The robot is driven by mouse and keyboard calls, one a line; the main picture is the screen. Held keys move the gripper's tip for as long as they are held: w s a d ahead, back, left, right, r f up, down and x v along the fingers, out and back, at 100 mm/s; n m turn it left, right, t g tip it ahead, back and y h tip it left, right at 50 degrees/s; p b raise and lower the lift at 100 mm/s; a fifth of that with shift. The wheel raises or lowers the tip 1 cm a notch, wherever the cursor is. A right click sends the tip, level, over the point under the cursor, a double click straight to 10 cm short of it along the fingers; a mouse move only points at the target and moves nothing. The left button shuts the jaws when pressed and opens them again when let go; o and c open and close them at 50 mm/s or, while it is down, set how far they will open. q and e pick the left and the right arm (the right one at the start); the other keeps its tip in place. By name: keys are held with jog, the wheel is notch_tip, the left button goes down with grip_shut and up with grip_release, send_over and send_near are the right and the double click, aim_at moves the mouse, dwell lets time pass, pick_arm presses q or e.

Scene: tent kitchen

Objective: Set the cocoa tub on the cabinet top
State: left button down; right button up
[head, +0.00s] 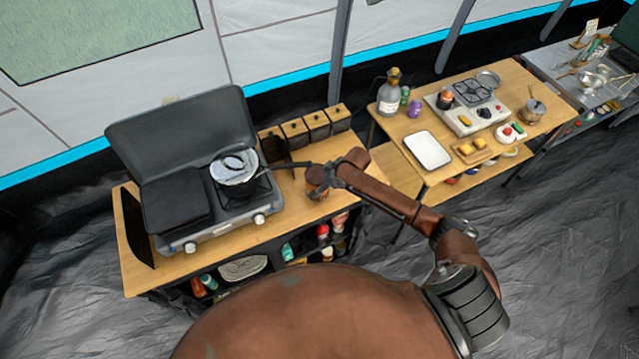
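A small brown tub (317,184), which looks like the cocoa tub, is at the right part of the wooden cabinet top (285,222), beside the camp stove. I cannot tell whether it rests on the wood or is just above it. My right arm reaches in from the right, and its gripper (328,174) is at the tub's right side, touching or very close to it. The fingers are too small and partly hidden, so I cannot see whether they grip the tub. My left gripper is not in view.
Several wooden canisters (317,124) stand behind. A second table (394,128) at the right holds a white tray (428,150), a bottle (390,95) and a small stove.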

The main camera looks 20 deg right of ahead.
jog(key=shift+f, duration=0.1)
jog(key=o, duration=1.4)
jog(key=shift+o, duration=0.2)
jog(key=v, duration=1.2)
jog(key=shift+b, duration=0.4)
